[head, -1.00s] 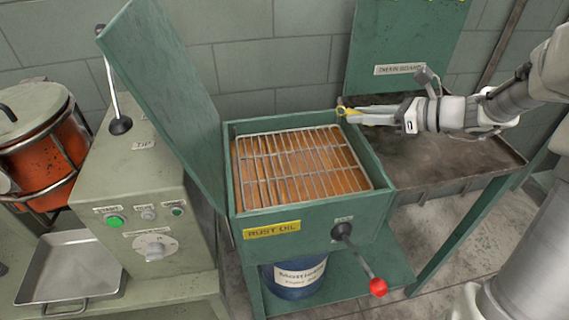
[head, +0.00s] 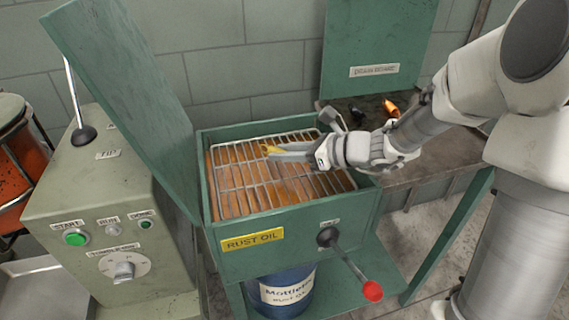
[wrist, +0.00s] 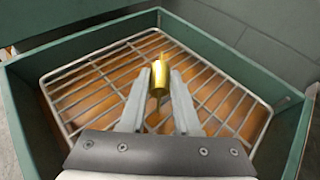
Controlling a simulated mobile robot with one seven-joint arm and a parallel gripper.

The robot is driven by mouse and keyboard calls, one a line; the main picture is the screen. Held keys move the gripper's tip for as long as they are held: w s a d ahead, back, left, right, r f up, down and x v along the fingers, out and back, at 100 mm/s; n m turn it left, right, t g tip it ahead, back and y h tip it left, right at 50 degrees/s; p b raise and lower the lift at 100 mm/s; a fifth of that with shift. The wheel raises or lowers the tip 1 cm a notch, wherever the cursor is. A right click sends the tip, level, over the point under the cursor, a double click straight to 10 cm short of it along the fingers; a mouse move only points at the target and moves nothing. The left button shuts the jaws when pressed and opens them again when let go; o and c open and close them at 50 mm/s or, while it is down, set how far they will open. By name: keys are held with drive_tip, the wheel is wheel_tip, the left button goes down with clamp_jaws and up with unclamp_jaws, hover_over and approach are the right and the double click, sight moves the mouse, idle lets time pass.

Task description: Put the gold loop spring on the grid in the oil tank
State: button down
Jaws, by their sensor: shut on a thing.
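The gold loop spring (wrist: 159,76) is held between the fingertips of my gripper (wrist: 158,90) in the wrist view. My gripper also shows in the head view (head: 275,152), pointing left over the tank, with a bit of the gold spring (head: 267,149) at its tips. Beneath is the wire grid (head: 232,190) in the green oil tank (head: 290,222) labelled RUST OIL. Orange-brown oil shows between the bars. In the wrist view the spring is over the grid (wrist: 95,75); whether it touches the bars I cannot tell.
The tank's green lid (head: 125,105) stands open at the left. A lever with a red knob (head: 372,291) juts from the tank's front. A control box (head: 120,230) stands at the left. Gold and dark pieces (head: 390,108) lie on the dark table behind my gripper.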

wheel_tip(320, 180, down, 2)
drive_tip(key=shift+f, duration=0.1)
drive_tip(key=shift+f+b, duration=0.15)
drive_tip(key=shift+b, duration=0.25)
drive_tip(key=c, duration=0.6)
unclamp_jaws()
drive_tip(key=shift+d+r+p, duration=0.1)
drive_tip(key=shift+r+p, duration=0.25)
drive_tip(key=shift+r, duration=0.05)
drive_tip(key=p+v, duration=0.3)
drive_tip(key=v, duration=0.8)
drive_tip(key=shift+s+d, duration=0.3)
drive_tip(key=shift+s, duration=0.05)
